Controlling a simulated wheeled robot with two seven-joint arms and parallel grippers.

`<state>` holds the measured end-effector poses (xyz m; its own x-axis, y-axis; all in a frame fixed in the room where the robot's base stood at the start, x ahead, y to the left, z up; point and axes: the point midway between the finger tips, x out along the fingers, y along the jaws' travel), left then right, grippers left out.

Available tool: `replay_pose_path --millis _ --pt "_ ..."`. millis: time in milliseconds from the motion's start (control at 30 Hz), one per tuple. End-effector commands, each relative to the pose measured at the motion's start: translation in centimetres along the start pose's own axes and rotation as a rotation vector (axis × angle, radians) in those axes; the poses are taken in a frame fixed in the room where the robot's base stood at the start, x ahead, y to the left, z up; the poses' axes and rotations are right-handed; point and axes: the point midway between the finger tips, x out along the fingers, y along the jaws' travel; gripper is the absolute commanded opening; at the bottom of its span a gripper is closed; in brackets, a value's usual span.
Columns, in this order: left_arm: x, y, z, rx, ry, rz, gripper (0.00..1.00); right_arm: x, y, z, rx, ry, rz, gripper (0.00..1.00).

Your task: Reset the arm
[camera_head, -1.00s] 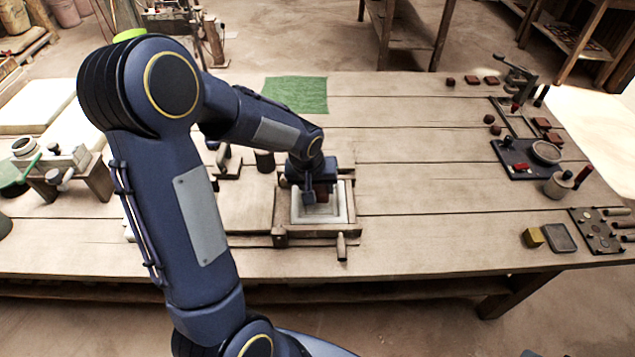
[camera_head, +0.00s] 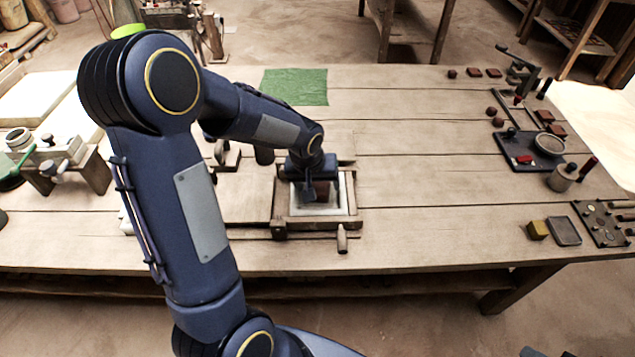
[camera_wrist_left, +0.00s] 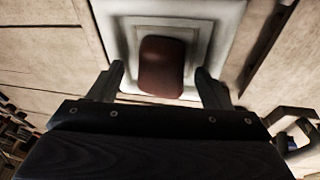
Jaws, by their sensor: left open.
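My left gripper (camera_head: 310,188) is over the tile press, a wooden frame (camera_head: 279,224) with a pale square mould (camera_head: 341,197) inside. In the left wrist view the gripper (camera_wrist_left: 161,84) is open, with its two fingers apart. A reddish-brown clay block (camera_wrist_left: 162,66) sits in the mould between and just beyond the fingers. The block also shows in the head view (camera_head: 322,190), partly hidden by the gripper. Whether the fingers touch the mould cannot be told. My right gripper is not in view.
A green cloth (camera_head: 295,87) lies on the wooden table (camera_head: 420,200) behind the press. A wooden handle (camera_head: 342,238) sticks out at the press front. Dark trays, small red blocks and a yellow block (camera_head: 538,230) are at the right. The table between is clear.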

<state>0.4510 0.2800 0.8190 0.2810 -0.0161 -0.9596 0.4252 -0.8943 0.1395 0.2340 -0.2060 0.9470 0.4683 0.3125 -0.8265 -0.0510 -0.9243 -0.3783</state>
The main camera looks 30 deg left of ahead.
Motion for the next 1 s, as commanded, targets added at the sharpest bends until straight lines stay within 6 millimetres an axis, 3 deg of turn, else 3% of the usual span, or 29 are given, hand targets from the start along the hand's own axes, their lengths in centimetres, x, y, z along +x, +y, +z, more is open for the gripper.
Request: replay_pose_path --millis 500,833,1000 --pt "-7.2 0.1 -0.1 0.000 0.003 0.002 0.74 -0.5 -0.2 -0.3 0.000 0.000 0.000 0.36" --pt "-8.4 0.0 0.3 0.002 0.002 0.009 0.74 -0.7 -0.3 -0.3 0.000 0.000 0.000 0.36" --pt "-13.1 -0.5 3.2 0.031 0.015 0.083 0.74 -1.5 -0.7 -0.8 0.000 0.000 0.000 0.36"
